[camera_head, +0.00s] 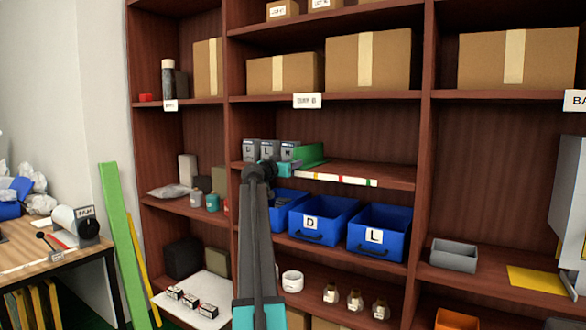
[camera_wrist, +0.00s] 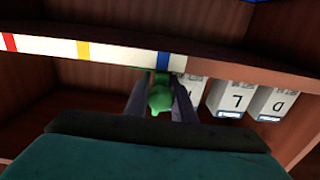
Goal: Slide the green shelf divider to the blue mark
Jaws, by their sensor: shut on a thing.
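The green shelf divider (camera_head: 311,155) stands on the middle shelf, just right of a row of grey boxes. My gripper (camera_head: 268,168) is at the shelf's front edge, shut on the divider's green front part, which shows between the fingers in the wrist view (camera_wrist: 160,97). The blue mark (camera_wrist: 162,60) is on the white strip (camera_wrist: 120,52) along the shelf edge. In the wrist view the green part lines up closely with the blue mark. In the head view my arm and gripper hide this spot.
Grey lettered boxes (camera_head: 250,150) stand left of the divider; they also show in the wrist view (camera_wrist: 232,97). The shelf (camera_head: 370,171) to the divider's right is bare. Red and yellow marks (camera_wrist: 83,50) are further along the strip. Blue bins (camera_head: 325,218) sit below.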

